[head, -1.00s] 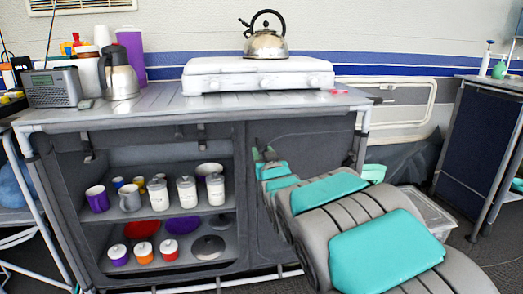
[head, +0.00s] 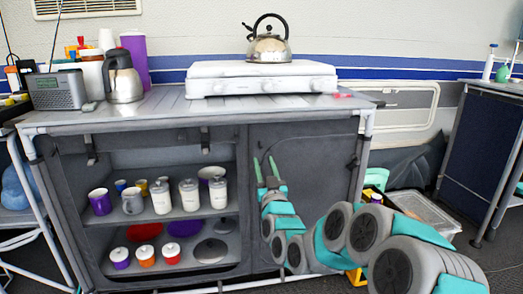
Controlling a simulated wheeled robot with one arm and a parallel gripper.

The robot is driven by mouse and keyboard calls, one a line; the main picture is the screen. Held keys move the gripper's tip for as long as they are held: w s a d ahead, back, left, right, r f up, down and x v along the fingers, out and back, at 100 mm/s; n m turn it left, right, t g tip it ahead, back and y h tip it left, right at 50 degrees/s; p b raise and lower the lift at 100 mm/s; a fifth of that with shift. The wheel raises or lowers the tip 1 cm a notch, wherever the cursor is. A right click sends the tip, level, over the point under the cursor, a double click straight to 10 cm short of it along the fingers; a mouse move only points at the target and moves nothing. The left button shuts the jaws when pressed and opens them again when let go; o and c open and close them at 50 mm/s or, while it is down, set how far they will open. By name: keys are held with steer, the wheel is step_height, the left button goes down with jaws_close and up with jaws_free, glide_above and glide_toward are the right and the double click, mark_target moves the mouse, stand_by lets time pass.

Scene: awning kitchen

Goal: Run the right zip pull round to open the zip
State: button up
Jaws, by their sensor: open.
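The dark grey fabric kitchen unit (head: 190,136) stands ahead with its left front open on shelves. Its right front panel (head: 318,180) is closed, and a faint curved zip line runs around its upper part. My gripper (head: 264,158) is in front of the left side of this panel, its two green fingers pointing up and spread apart, with nothing seen between them. The zip pull is too small to make out, and my gripper may hide it. My arm covers the panel's lower part.
Mugs, jars and lidded pots (head: 146,255) stand on the open shelves to the left. A white stove (head: 260,79) with a kettle (head: 269,46) is on the worktop (head: 160,108). A clear plastic box (head: 425,212) lies on the floor at the right.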

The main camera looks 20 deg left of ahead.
mark_target(261, 148)
steer(key=shift+t, duration=0.3)
steer(key=shift+w+f+x, duration=0.1)
steer(key=shift+f+x, duration=0.05)
steer(key=shift+x, duration=1.65)
steer(key=shift+w+f+x, duration=0.1)
steer(key=shift+f+x, duration=0.05)
steer(key=shift+x, duration=1.7)
steer(key=shift+d, duration=0.15)
jaws_close()
